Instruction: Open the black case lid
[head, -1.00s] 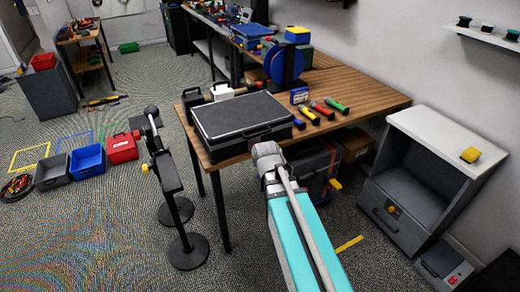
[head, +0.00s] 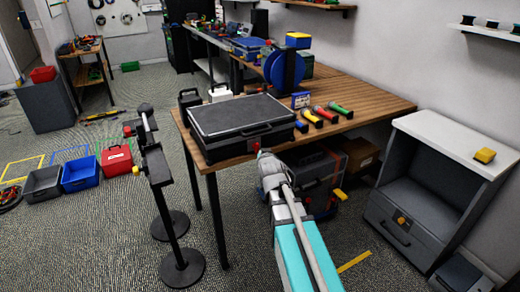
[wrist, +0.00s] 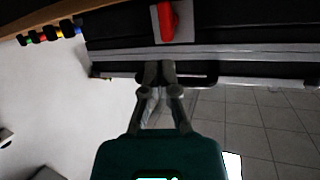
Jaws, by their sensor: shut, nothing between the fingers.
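The black case (head: 226,148) lies flat on the wooden table, and its lid (head: 240,113) is shut. A red latch (head: 257,147) shows at the case's front, just above my gripper (head: 263,158). In the wrist view the red latch (wrist: 167,20) sits on a light plate on the black case (wrist: 115,28). My gripper (wrist: 157,70) is shut and empty there, with its fingertips at the case's front edge beside a dark handle (wrist: 205,80). The fingertips overlap the handle's left end; I cannot tell whether they touch it.
A blue disc (head: 280,68) stands farther back. A black stand (head: 160,180) is left of the table. A grey cabinet (head: 445,150) stands at the right.

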